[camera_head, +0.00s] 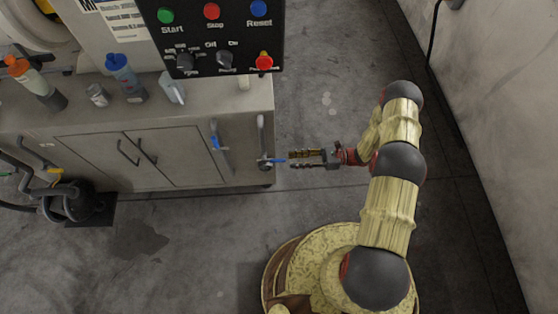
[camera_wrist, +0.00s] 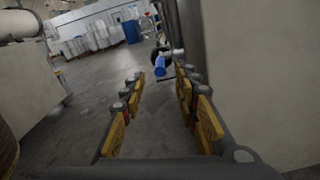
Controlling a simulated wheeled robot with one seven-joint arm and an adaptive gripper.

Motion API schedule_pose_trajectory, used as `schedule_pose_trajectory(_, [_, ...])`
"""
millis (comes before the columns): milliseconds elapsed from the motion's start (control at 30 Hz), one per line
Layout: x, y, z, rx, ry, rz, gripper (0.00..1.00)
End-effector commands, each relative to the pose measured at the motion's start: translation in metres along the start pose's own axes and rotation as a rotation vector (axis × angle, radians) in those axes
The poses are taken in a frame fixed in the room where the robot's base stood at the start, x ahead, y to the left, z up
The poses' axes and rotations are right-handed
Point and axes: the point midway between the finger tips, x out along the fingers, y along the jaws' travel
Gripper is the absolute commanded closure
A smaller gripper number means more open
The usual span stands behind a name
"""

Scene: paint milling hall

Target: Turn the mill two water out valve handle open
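Two blue valve handles show on pipes at the right part of the grey cabinet front in the head view. One blue handle (camera_head: 276,160) sticks out sideways from its upright pipe, towards my gripper. The other blue handle (camera_head: 215,143) lies along its pipe, further left. No label shows which one is mill two water out. My gripper (camera_head: 293,158) is just right of the sideways handle. In the wrist view its fingers are open, and the blue handle (camera_wrist: 160,66) shows ahead between the fingertips. I cannot tell whether they touch it.
A grey cabinet (camera_head: 100,160) carries bottles and a cup on top. A black control panel (camera_head: 215,35) with buttons hangs above it. A yellow handle (camera_head: 47,168) is at the far left. A pale wall (camera_head: 490,100) stands right; bare floor (camera_head: 170,260) lies in front.

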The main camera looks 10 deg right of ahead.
Motion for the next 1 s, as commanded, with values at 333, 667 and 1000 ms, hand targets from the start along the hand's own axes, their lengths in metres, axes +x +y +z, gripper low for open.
schedule_pose_trajectory(333, [0.052,0.001,-0.001,0.000,0.003,0.005,0.69])
schedule_pose_trajectory(667, [0.071,0.000,0.000,-0.001,0.002,0.001,0.69])
schedule_pose_trajectory(1000, [0.071,0.000,0.000,-0.001,0.002,0.001,0.78])
